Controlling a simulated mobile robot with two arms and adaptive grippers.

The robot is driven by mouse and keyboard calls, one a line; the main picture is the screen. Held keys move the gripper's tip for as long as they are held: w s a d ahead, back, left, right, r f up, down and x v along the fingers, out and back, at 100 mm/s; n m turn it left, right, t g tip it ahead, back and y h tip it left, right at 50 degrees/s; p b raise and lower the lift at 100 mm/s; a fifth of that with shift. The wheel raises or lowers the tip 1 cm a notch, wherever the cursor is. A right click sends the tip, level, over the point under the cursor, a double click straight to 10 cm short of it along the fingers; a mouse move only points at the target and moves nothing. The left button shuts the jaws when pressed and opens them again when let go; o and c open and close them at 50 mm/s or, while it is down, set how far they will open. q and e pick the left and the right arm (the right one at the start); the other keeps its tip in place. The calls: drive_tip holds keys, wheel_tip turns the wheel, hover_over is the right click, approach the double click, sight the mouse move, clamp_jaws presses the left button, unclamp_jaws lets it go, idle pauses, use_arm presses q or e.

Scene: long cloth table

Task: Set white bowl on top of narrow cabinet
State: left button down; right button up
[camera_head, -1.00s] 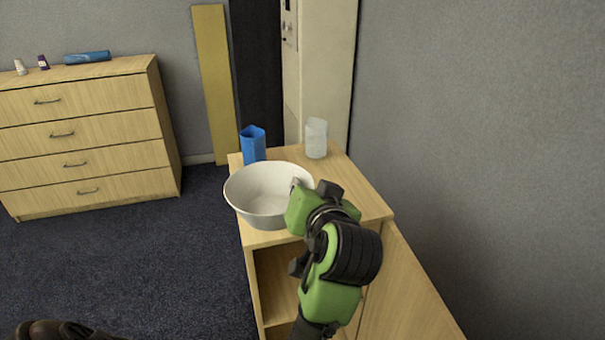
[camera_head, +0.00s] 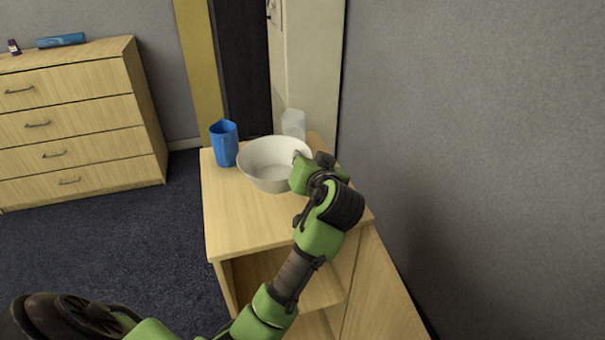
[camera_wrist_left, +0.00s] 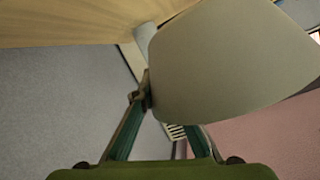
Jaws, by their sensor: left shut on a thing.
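The white bowl (camera_head: 268,165) is upright, over the back half of the narrow wooden cabinet (camera_head: 235,220) in the head view. I cannot tell whether its base touches the top. My left gripper (camera_head: 304,168) is shut on the bowl's right rim. In the left wrist view the bowl (camera_wrist_left: 235,62) fills the upper right, held at its edge by my left gripper (camera_wrist_left: 148,98). The bowl's underside and part of its right side are hidden. My right gripper is not in view.
A blue cup (camera_head: 223,144) stands on the cabinet just left of the bowl. A translucent white cup (camera_head: 293,123) stands behind it. The cabinet top's front is clear. A grey wall (camera_head: 470,130) is close on the right. A wide drawer chest (camera_head: 75,120) stands left.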

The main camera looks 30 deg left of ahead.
use_arm(q)
drive_tip(key=w+f, duration=0.1)
drive_tip(key=w+a+f, duration=0.1)
drive_tip(key=f, duration=0.1)
drive_tip(key=w+a+f, duration=0.1)
drive_tip(key=f, duration=0.1)
drive_tip(key=shift+w, duration=0.25)
wheel_tip(320, 180, down, 2)
drive_tip(key=shift+w+f+p, duration=0.1)
drive_tip(key=shift+f+p, duration=0.15)
drive_tip(key=shift+p, duration=0.45)
drive_tip(key=shift+f, duration=0.45)
drive_tip(key=c, duration=2)
unclamp_jaws()
drive_tip(key=shift+d, duration=0.1)
drive_tip(key=shift+c, duration=0.2)
drive_tip(key=b+v, duration=0.1)
drive_tip(key=v, duration=1.1)
drive_tip(key=shift+b, duration=0.4)
